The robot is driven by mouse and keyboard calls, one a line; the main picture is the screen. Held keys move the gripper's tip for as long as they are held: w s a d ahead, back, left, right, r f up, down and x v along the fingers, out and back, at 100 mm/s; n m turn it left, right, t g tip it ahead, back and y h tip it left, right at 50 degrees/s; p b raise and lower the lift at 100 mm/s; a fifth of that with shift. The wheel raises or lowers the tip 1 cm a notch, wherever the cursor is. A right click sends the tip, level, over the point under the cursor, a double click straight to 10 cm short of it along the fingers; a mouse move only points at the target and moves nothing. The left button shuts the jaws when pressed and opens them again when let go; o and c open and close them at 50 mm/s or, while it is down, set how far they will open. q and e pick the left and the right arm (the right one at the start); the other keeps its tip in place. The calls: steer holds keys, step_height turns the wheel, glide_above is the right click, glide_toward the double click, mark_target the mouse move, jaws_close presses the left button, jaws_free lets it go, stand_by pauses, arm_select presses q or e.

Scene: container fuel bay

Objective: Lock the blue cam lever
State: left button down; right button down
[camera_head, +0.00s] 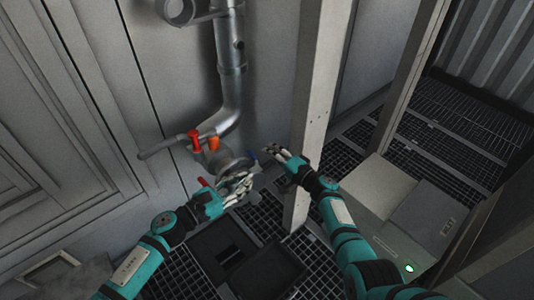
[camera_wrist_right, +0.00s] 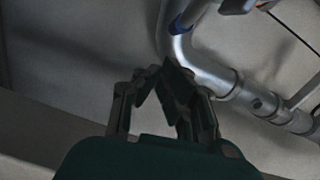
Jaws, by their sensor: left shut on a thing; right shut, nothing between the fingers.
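The blue cam lever (camera_head: 252,156) shows as a small blue piece at the right side of the silver coupling (camera_head: 222,161) at the pipe's lower end. A red lever (camera_head: 203,181) shows on the coupling's left side. My left gripper (camera_head: 243,178) is shut on the lower part of the coupling; its fingers hide much of that part. My right gripper (camera_head: 275,152) is shut and empty, just right of the blue lever. In the right wrist view its fingertips (camera_wrist_right: 158,74) are near the silver pipe, where a blue part (camera_wrist_right: 177,25) shows. I cannot tell whether they touch the lever.
A silver pipe (camera_head: 231,75) runs down the grey wall. A grey post (camera_head: 312,110) rises close behind my right gripper. A black open tray (camera_head: 270,273) lies on the floor grating.

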steer(key=shift+s+a, duration=0.35)
steer(key=shift+a, duration=0.45)
steer(key=shift+a+f+n+g+y, duration=0.1)
steer(key=shift+a+n+g+y, duration=0.45)
steer(key=shift+a, duration=0.45)
steer(key=shift+s+f, duration=0.1)
steer(key=v, duration=1.2)
steer(key=shift+d, duration=0.15)
